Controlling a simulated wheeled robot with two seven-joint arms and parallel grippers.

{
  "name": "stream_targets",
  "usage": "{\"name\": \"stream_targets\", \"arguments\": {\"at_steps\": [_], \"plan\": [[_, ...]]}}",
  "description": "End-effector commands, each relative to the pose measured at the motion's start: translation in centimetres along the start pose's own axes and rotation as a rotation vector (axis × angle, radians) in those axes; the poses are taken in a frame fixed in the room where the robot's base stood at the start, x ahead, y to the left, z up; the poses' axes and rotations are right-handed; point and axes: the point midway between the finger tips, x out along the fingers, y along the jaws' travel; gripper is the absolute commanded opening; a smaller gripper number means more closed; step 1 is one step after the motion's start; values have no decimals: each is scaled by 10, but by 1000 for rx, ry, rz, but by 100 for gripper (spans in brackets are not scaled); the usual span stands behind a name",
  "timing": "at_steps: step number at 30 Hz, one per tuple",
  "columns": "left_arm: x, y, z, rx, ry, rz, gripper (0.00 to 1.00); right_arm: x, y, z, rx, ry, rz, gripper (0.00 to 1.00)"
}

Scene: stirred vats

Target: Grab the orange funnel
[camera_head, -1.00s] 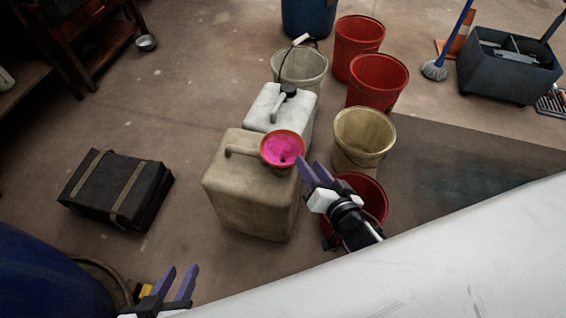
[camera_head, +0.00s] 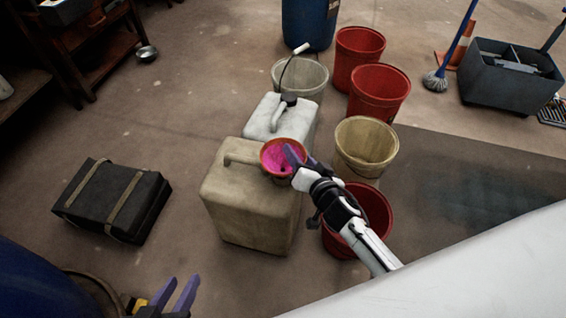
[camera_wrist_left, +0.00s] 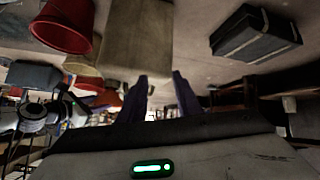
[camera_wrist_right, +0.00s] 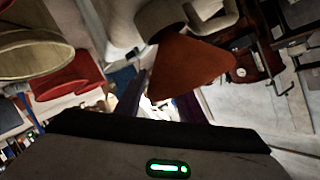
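The orange funnel (camera_head: 268,168), pink inside, sits on top of the beige jerrycan (camera_head: 250,205) in the head view. In the right wrist view the funnel (camera_wrist_right: 190,65) is an orange cone just beyond the fingers. My right gripper (camera_head: 296,155) is at the funnel's right rim, with a purple finger overlapping the pink inside. Its fingers (camera_wrist_right: 161,97) are apart in the wrist view; I cannot tell whether they touch the funnel. My left gripper (camera_head: 175,292) is open and empty at the lower left, far from the funnel; its fingers (camera_wrist_left: 158,88) are apart.
A white jerrycan (camera_head: 285,120) stands behind the beige one. Red buckets (camera_head: 378,90), a yellowish bucket (camera_head: 365,147) and another red bucket (camera_head: 365,215) stand to the right, the last below my right arm. A black case (camera_head: 112,200) lies left. Floor between case and jerrycan is clear.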

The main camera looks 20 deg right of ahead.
Motion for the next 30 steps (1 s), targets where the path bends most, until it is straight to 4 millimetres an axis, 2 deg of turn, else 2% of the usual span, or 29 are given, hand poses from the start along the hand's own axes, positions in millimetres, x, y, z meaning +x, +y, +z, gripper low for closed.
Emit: {"name": "stream_targets", "arguments": {"at_steps": [2,9,19,24,30], "plan": [[0,0,0,0,0,0,31,0,0,0,0,0,0,35],[0,0,0,0,0,0,31,0,0,0,0,0,0,0],[-3,0,-5,0,6,-2,31,-3,-4,-6,1,1,-1,0],[-18,-4,-6,-4,26,-24,31,-13,-23,-31,0,3,-3,0],[-22,-5,-12,20,5,-30,31,-25,-45,-60,0,2,-3,0]]}}
